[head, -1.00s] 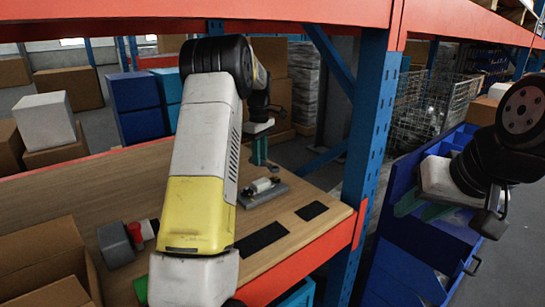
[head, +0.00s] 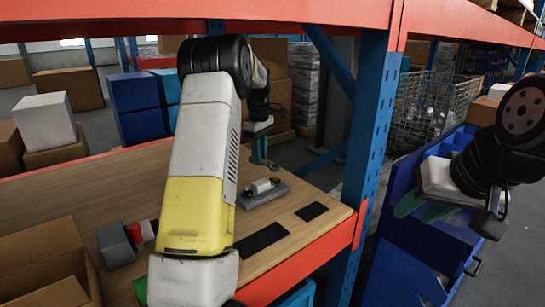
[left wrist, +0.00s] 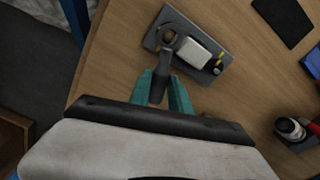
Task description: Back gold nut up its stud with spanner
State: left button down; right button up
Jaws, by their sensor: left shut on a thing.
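My left gripper (head: 260,160) points down over the wooden bench at the grey fixture plate (head: 272,197). In the left wrist view its teal fingers (left wrist: 161,92) are shut on the dark spanner (left wrist: 163,68). The spanner's head reaches over the near edge of the plate (left wrist: 152,41), close to a round brownish-gold part (left wrist: 169,35) that looks like the nut on its stud. I cannot tell whether the spanner's jaw is around it. A white block (left wrist: 192,52) sits beside it on the plate. My right gripper (head: 408,205) hangs over the blue bins; its opening is unclear.
A grey block (head: 116,245) and a red cylinder (head: 147,231) stand at left, near an open cardboard box (head: 45,250). A blue rack post (head: 367,125) rises at the bench's right end.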

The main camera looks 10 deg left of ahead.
pick_arm(q)
jog(key=shift+f, duration=0.15)
jog(key=shift+f, duration=1.85)
jog(key=shift+s+n, duration=0.25)
jog(key=shift+n, duration=0.25)
jog(key=shift+w+d+m, duration=0.1)
jog(key=shift+w+m, duration=0.3)
jog(key=shift+m, duration=0.4)
jog(key=shift+r, duration=0.35)
jog(key=shift+r, duration=0.4)
jog(key=shift+r, duration=0.2)
jog(key=shift+r, duration=0.7)
